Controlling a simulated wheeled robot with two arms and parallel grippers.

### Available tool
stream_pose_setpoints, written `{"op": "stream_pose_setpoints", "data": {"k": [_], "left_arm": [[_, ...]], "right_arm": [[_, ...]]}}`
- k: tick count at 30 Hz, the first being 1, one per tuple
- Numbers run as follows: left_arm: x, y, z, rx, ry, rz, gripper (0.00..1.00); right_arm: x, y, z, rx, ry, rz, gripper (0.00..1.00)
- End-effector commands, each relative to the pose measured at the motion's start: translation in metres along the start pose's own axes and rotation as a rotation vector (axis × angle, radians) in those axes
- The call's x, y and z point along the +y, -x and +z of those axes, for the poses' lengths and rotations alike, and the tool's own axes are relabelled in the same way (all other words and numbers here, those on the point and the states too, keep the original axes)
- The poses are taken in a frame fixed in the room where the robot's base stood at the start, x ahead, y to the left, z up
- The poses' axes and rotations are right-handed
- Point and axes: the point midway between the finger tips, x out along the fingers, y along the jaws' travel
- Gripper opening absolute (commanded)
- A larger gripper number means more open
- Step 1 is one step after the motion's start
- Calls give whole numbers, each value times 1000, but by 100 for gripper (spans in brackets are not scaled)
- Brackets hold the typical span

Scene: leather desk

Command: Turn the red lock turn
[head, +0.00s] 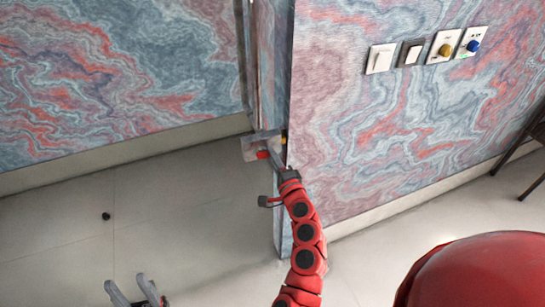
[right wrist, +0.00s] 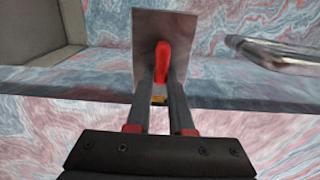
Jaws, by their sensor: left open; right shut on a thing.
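The red lock turn (head: 262,155) sits on a grey metal plate (right wrist: 146,24) at the edge of the wall section in the middle of the head view. In the right wrist view, the red lock turn (right wrist: 161,58) stands roughly upright between the fingertips. My right gripper (right wrist: 161,82) is shut on it; in the head view the gripper (head: 274,155) is small and partly hides the lock. My left gripper (head: 132,291) is open and empty, low at the left of the head view, far from the lock.
A metal handle (right wrist: 285,57) juts out right of the lock in the right wrist view. Several switches and knobs, including a white switch (head: 380,58), are on the marbled wall (head: 430,120). The tiled floor (head: 60,225) is mostly clear, with a small dark round thing (head: 106,216).

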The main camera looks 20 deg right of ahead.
Motion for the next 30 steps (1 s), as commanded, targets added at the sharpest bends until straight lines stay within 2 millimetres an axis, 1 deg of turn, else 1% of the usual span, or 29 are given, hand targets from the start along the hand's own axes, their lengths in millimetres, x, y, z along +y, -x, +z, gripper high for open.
{"op": "stream_pose_setpoints", "data": {"k": [13, 14, 15, 18, 26, 30], "left_arm": [[0, 0, 0, 0, 0, 0, 50], [0, 0, 0, 0, 0, 0, 50], [0, 0, 0, 0, 0, 0, 50], [0, 0, 0, 0, 0, 0, 50], [0, 0, 0, 0, 0, 0, 50], [0, 2, 0, 0, 0, 0, 50]], "right_arm": [[1, 0, 1, -2, -10, 2, 0], [2, 0, 1, -2, -10, 2, 25], [1, 0, 1, -2, -9, 2, 32], [1, 0, 1, -2, -9, 2, 50], [1, 0, 1, -1, -9, 1, 50], [2, 6, 1, -2, -10, 1, 50]]}}
